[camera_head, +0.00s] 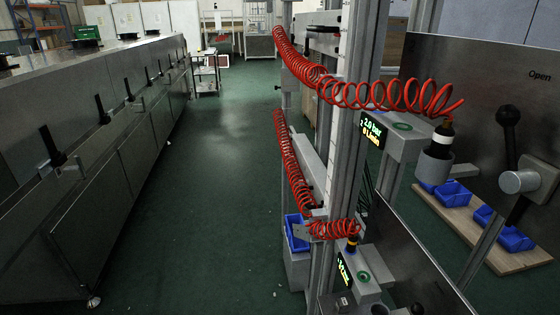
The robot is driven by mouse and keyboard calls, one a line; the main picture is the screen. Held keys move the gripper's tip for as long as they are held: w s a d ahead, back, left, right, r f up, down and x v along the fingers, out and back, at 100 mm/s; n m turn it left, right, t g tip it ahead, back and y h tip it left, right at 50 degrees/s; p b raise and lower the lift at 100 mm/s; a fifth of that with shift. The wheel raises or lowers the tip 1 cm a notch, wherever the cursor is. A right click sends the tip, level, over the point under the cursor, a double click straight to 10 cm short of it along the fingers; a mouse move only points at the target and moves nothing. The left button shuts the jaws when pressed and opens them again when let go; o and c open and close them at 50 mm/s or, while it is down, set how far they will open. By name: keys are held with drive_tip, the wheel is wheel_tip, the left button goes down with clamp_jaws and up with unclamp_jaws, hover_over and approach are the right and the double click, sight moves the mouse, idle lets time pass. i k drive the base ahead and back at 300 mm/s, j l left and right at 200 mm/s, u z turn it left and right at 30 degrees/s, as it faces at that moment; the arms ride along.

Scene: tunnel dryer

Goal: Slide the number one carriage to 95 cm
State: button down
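Two grey carriage-like units stand on an aluminium frame (362,75) at centre right. The upper unit (408,147) has a lit display (373,130) reading about "2.0 bar, 0 L/min", and a green round button. The lower unit (366,292) has a similar display (344,270), turned and hard to read. I cannot tell for sure which is number one. A red coiled hose runs to each: the upper hose (385,95) and the lower hose (292,165). A pale strip runs along the post; no centimetre marks are readable. My gripper is not in view.
A steel panel marked "Open" with a black-knobbed lever (509,120) stands at the right. Blue bins (453,193) lie on a wooden board (480,230) behind the frame. A long steel dryer (90,150) with black handles lines the left. The green floor between is clear.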

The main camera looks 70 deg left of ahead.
sight(313, 169)
drive_tip(key=u, duration=1.8)
drive_tip(key=i+l+u, duration=0.5)
drive_tip(key=i+l, duration=0.4)
